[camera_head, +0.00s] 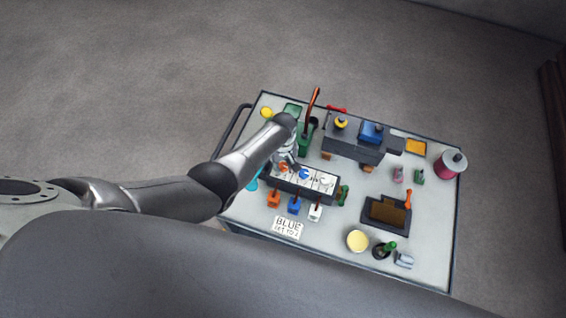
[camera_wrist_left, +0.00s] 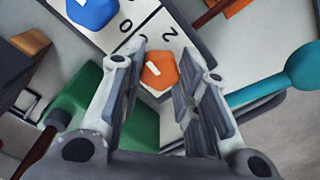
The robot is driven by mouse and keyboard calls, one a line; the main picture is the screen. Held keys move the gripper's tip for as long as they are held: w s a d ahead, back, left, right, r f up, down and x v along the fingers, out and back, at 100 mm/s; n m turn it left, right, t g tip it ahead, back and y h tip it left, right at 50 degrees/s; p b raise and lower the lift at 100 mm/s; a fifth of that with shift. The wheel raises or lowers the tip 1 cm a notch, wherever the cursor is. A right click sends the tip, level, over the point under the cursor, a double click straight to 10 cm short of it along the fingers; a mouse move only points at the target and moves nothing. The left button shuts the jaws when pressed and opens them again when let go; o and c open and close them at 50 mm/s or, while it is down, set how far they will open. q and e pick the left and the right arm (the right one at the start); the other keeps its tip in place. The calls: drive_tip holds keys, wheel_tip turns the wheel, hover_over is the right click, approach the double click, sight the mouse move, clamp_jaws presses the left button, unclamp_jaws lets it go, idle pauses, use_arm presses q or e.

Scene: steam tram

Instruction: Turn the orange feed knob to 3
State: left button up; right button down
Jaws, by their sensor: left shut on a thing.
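The orange feed knob (camera_wrist_left: 159,71) sits on a white panel and lies between the two fingers of my left gripper (camera_wrist_left: 166,88) in the left wrist view. The gripper is shut on it. A short white mark shows on the knob; its exact setting is hard to tell. Digits 2 and 0 show on the panel near it. In the head view, my left gripper (camera_head: 286,161) is over the left end of the dial panel (camera_head: 318,178) and partly hides the orange knob (camera_head: 283,171). My right gripper is not in view.
A blue knob (camera_wrist_left: 92,10) stands beside the orange one. Orange, blue and white levers (camera_head: 294,205) line the panel's front. A green block (camera_wrist_left: 75,105) and a teal-handled thing (camera_wrist_left: 285,80) are close to the fingers. A card (camera_head: 288,226) reads "BLUE SET TO" and an unclear digit.

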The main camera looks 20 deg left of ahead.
sight(283, 166)
use_arm(q)
drive_tip(key=shift+n, duration=0.6)
drive_tip(key=o, duration=1)
drive_tip(key=shift+o, duration=0.2)
drive_tip(key=shift+r, duration=0.15)
wheel_tip(283, 166, up, 12)
drive_tip(key=shift+s+f, duration=0.1)
drive_tip(key=shift+f, duration=0.1)
idle(0.5)
